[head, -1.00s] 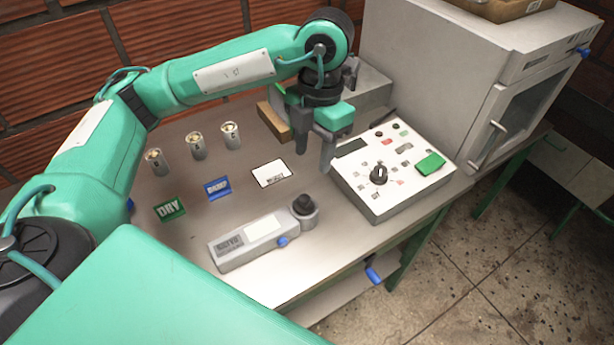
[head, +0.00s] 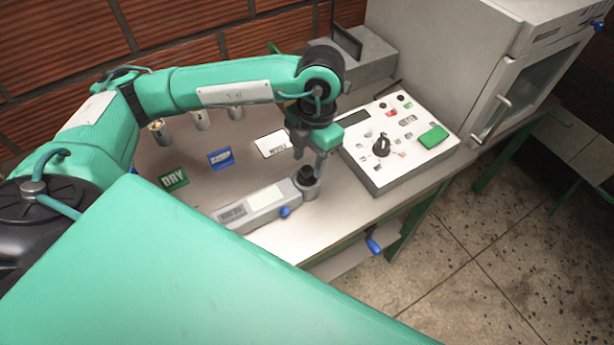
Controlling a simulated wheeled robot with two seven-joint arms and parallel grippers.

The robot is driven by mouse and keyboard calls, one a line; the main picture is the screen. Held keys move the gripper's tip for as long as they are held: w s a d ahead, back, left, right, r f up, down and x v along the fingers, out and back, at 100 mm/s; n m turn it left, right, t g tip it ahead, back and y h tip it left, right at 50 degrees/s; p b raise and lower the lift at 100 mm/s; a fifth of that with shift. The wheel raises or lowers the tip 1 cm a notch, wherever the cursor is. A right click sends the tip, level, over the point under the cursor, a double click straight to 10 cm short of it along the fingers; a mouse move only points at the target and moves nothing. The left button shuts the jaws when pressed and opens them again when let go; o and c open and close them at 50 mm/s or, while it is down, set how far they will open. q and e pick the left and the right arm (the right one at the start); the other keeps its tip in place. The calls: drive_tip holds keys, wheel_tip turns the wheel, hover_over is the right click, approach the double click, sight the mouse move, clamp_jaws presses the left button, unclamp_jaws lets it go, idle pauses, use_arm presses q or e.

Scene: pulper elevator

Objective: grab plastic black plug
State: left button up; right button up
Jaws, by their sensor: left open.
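The black plug (head: 307,174) sits in the round end of a grey handheld device (head: 230,214) that lies on the table. My left gripper (head: 310,170) is open and points down right at the plug. Its fingers partly cover the plug, and I cannot tell whether they touch it. My right gripper is not in view.
A white control box (head: 385,178) with a black knob and green button stands right of the gripper. Green DRY (head: 173,179) and blue (head: 221,158) signs and several metal cylinders (head: 158,131) stand on the left. A large grey cabinet (head: 450,60) is behind right.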

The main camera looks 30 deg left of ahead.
sight(306, 178)
use_arm(q)
drive_tip(key=shift+s+a+f, duration=0.1)
drive_tip(key=shift+s+f, duration=0.1)
drive_tip(key=shift+f, duration=1.2)
drive_tip(key=shift+c, duration=1.1)
drive_tip(key=c, duration=0.7)
clamp_jaws()
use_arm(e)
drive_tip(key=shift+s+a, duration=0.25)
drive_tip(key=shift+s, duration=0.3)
use_arm(q)
drive_tip(key=shift+r, duration=0.1)
